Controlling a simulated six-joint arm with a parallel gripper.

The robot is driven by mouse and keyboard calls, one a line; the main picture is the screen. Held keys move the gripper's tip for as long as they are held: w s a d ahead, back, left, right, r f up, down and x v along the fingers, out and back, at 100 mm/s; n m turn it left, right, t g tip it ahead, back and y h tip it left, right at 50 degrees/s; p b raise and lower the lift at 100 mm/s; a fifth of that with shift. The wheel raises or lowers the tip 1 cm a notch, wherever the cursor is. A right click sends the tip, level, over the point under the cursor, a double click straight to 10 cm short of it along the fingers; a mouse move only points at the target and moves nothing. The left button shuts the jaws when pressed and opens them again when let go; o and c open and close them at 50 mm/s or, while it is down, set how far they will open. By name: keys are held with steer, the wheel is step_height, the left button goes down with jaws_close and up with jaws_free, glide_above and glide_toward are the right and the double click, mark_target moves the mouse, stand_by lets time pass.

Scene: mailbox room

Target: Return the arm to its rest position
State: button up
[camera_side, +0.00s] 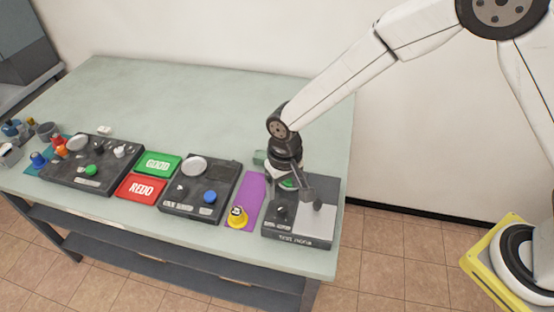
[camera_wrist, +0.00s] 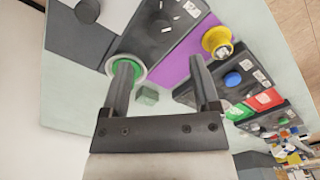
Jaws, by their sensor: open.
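My gripper (camera_side: 298,187) is at the end of my white arm, low over the dark test panel (camera_side: 290,233) at the right end of the table. In the wrist view my gripper (camera_wrist: 165,82) shows two dark fingers spread apart with nothing held between them. One finger overlaps a green round button with a pale ring (camera_wrist: 140,70) on the panel. I cannot tell whether the finger touches it. A small green block (camera_wrist: 148,95) lies on the table just beyond the panel, seen between the fingers.
A purple mat (camera_side: 250,195) with a yellow knob (camera_side: 237,217) lies left of the panel. Further left are a second dark panel (camera_side: 176,209), green GOOD (camera_side: 157,164) and red REDO (camera_side: 141,188) trays, and another panel (camera_side: 62,180). The back of the table (camera_side: 190,105) is clear.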

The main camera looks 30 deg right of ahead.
steer(key=shift+r, duration=0.15)
steer(key=shift+d+r, duration=0.25)
steer(key=shift+d, duration=0.25)
steer(key=s+d+r+t, duration=0.1)
steer(key=s+d+r, duration=0.1)
steer(key=s+d, duration=0.2)
steer(key=s+d+r, duration=0.3)
steer(key=s+d, duration=0.1)
steer(key=d, duration=0.6)
steer(key=s+d+r+t, duration=0.1)
steer(key=s+d+r, duration=0.2)
steer(key=d, duration=0.4)
steer(key=shift+s+t, duration=0.3)
steer(key=shift+s, duration=0.3)
